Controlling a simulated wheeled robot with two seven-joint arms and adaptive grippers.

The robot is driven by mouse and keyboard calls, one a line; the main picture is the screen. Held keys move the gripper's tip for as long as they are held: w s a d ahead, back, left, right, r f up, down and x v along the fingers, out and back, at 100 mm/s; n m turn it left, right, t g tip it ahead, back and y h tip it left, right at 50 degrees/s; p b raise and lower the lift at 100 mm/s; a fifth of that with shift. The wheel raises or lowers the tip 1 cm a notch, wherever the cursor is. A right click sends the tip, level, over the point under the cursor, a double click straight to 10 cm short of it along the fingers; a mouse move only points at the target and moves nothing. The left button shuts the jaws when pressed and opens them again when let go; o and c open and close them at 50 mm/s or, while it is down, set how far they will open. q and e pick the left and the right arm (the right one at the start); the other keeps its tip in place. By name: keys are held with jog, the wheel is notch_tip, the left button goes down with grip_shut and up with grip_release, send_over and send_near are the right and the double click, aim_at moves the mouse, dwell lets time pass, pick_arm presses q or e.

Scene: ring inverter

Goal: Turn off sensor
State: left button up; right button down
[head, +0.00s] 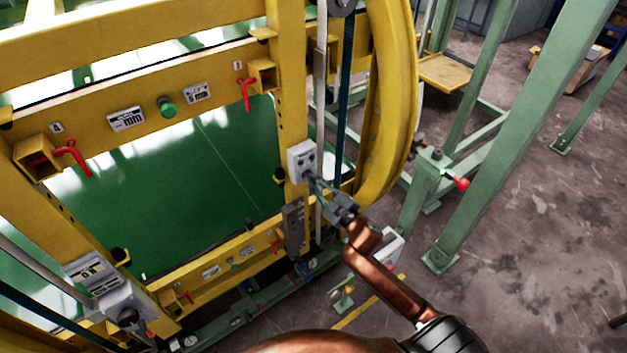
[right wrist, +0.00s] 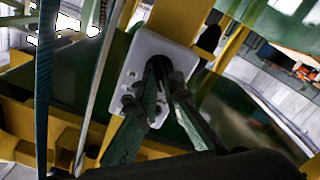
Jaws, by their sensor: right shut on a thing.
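A small light grey box (head: 301,156) with dark knobs is mounted on the yellow upright post of the ring frame; I take it for the sensor. In the right wrist view its pale plate (right wrist: 148,48) fills the centre. My right gripper (head: 313,182) is at the lower part of this box. In the right wrist view the fingers (right wrist: 160,88) close together on a dark knob at the plate's middle. The fingers cover most of the knob, so its setting cannot be told. My left gripper is not in view.
Yellow beams with red clamp handles (head: 246,93) and a green button (head: 167,107) are left of the box. A dark belt (head: 343,95) and a big yellow ring (head: 392,100) rise close on its right. Green posts (head: 520,130) stand further right over open concrete floor.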

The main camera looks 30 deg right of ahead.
jog(key=c, duration=2.1)
grip_release()
jog(key=s, duration=0.8)
jog(key=s+d, duration=0.1)
jog(key=s, duration=0.3)
jog(key=shift+f, duration=0.1)
